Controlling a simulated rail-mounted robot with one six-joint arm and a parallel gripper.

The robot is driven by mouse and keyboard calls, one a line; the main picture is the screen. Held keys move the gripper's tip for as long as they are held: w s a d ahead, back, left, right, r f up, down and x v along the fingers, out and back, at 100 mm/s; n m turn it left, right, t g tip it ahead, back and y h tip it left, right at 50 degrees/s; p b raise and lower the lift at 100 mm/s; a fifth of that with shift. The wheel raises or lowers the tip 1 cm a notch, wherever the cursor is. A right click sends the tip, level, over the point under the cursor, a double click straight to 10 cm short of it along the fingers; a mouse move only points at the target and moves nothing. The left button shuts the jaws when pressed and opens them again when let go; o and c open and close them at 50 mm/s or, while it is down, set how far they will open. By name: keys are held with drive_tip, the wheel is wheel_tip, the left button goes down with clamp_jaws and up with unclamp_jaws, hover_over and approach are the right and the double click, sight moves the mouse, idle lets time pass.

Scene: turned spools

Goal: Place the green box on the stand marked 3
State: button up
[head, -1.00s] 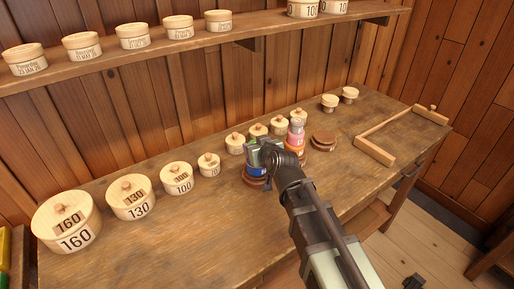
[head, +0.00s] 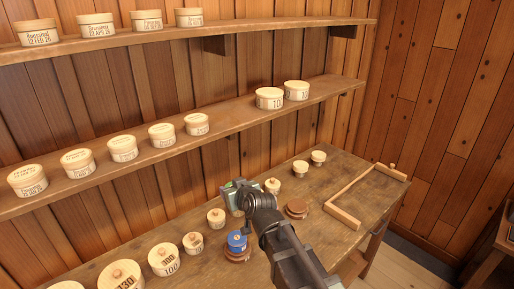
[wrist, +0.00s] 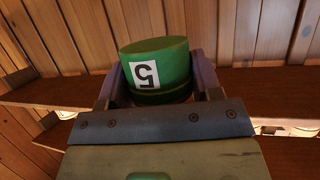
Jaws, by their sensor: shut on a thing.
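The green box (wrist: 165,62) fills the space between the fingers of my gripper (wrist: 160,84) in the wrist view. It is a round tub with a white label reading 5, upside down in that view. In the head view my gripper (head: 243,190) is raised above the back of the workbench, and only a little of the green box (head: 231,198) shows. A blue box (head: 237,240) sits on a dark brown round stand (head: 238,254) on the bench. Another brown stand (head: 297,209), right of my arm, is bare on top. No stand number is legible.
Pale round boxes line the bench, including one (head: 166,259) at the left and small ones (head: 318,158) at the back right. A wooden frame (head: 344,217) lies at the right. Two wall shelves (head: 240,118) with boxes hang behind my gripper.

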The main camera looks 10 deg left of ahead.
sight(237, 237)
drive_tip(key=shift+r+p, duration=0.75)
drive_tip(key=shift+r, duration=0.15)
wheel_tip(237, 237, down, 20)
drive_tip(key=b, duration=2)
drive_tip(key=shift+f, duration=0.2)
drive_tip(key=shift+r, duration=0.25)
drive_tip(key=shift+f, duration=0.15)
drive_tip(key=o, duration=0.4)
drive_tip(key=shift+f, duration=0.1)
drive_tip(key=o, duration=0.5)
